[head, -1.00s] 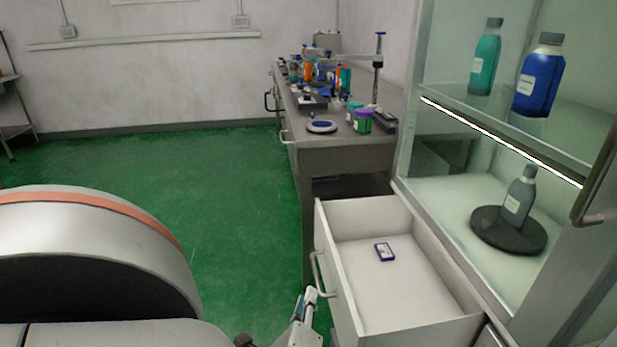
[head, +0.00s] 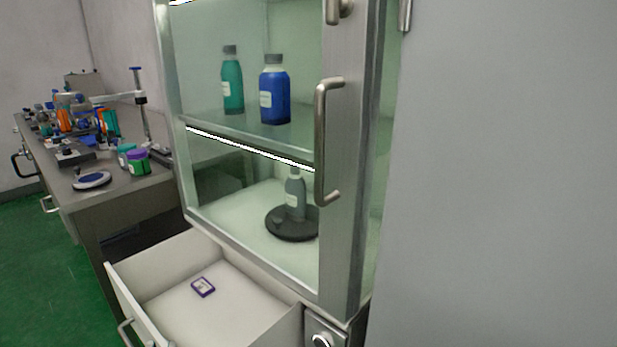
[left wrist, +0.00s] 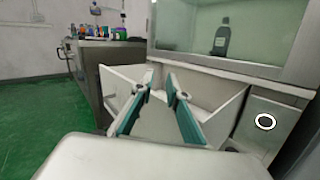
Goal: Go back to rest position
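My left gripper (left wrist: 160,76) shows in the left wrist view. Its two teal-lined fingers are apart, with nothing held between them. They point toward the open white drawer (left wrist: 118,76); I cannot tell whether they touch it. In the head view the left gripper is almost wholly below the picture's bottom edge. The drawer (head: 245,322) is pulled out there, with its handle (head: 127,333) at the lower left. My right gripper is in neither current view.
A small purple-edged item (head: 203,287) lies in the drawer. The glass cabinet (head: 345,235) above it holds a teal bottle (head: 232,85), a blue bottle (head: 274,95) and a grey bottle (head: 295,197). A cluttered bench (head: 110,195) stands left. Green floor (head: 40,280) is open.

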